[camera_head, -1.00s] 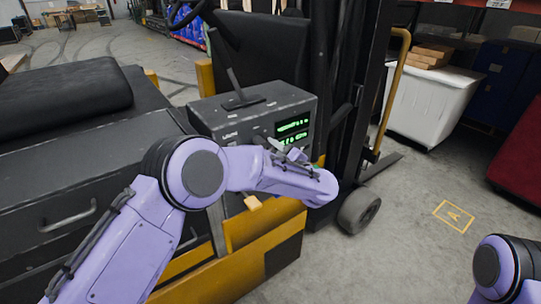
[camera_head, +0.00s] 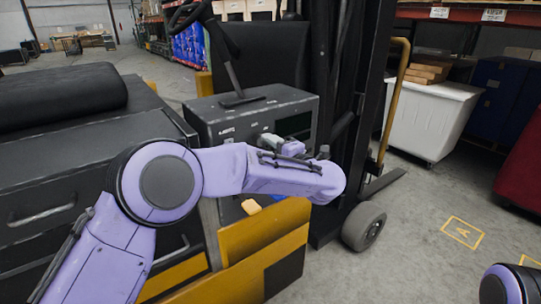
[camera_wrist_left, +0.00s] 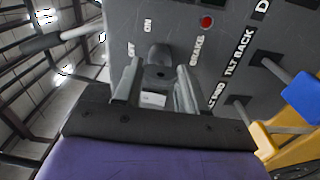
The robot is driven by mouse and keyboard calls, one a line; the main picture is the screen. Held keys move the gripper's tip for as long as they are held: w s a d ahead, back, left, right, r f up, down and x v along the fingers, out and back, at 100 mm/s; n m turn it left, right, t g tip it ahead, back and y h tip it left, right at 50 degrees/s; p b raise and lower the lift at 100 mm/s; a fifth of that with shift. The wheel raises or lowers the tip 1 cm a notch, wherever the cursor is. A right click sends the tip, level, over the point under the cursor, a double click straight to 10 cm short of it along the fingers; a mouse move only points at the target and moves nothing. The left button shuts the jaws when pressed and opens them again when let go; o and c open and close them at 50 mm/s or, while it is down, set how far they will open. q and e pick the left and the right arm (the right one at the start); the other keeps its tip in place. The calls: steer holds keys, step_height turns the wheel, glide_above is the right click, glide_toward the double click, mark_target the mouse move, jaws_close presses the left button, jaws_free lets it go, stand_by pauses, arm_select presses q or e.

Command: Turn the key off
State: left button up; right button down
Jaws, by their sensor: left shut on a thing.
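The key (camera_wrist_left: 158,56) sticks out of the dark control panel (camera_wrist_left: 225,60) in the left wrist view, near the white "ON" and "OFF" labels. My left gripper (camera_wrist_left: 157,80) has its two fingers on either side of the key and is shut on it. In the head view my left gripper (camera_head: 268,143) is at the front of the console (camera_head: 222,118), partly hidden by my own arm. The console's display (camera_head: 294,125) is dark. My right gripper is out of view.
A red light (camera_wrist_left: 207,22) and levers with blue (camera_wrist_left: 304,98) and yellow (camera_wrist_left: 262,138) handles are on the panel beside the gripper. The forklift's mast stands right of the console. A white bin (camera_head: 432,118) stands farther right, with open floor in front.

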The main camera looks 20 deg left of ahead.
arm_select(q)
steer(key=shift+n, duration=0.4)
steer(key=o, duration=1.1)
steer(key=shift+c, duration=0.2)
steer(key=b+v, duration=0.2)
steer(key=v, duration=0.8)
steer(key=shift+s+b, duration=0.25)
steer(key=shift+b, duration=0.05)
steer(key=shift+d, duration=0.15)
